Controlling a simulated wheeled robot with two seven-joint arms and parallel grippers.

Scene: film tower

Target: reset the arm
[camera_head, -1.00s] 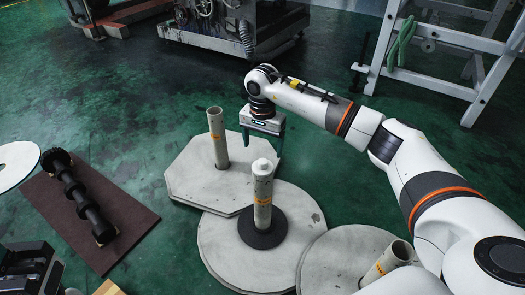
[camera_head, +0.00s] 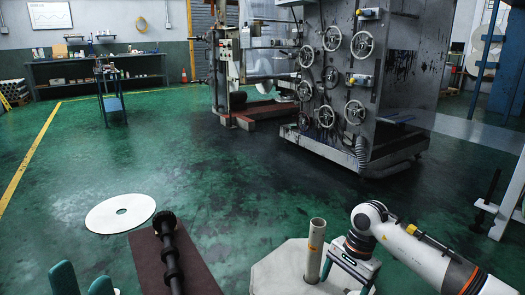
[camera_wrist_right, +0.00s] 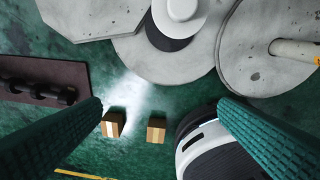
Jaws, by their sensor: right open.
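My left gripper (camera_head: 83,284) shows at the bottom left of the head view, with two teal fingers standing up apart and nothing between them. My right arm comes in from the right, and its gripper (camera_head: 349,278) hangs by the pale octagonal slab (camera_head: 283,265) and its upright post (camera_head: 315,250). In the right wrist view the teal fingers of that gripper (camera_wrist_right: 160,106) are wide apart and nothing is held.
A black shaft (camera_head: 170,258) lies on a brown mat (camera_head: 203,280), beside a white disc (camera_head: 100,213). Round slabs (camera_wrist_right: 262,50) and two small cartons (camera_wrist_right: 156,131) show in the wrist view. A machine with handwheels (camera_head: 345,85) stands behind. Green floor is clear mid-left.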

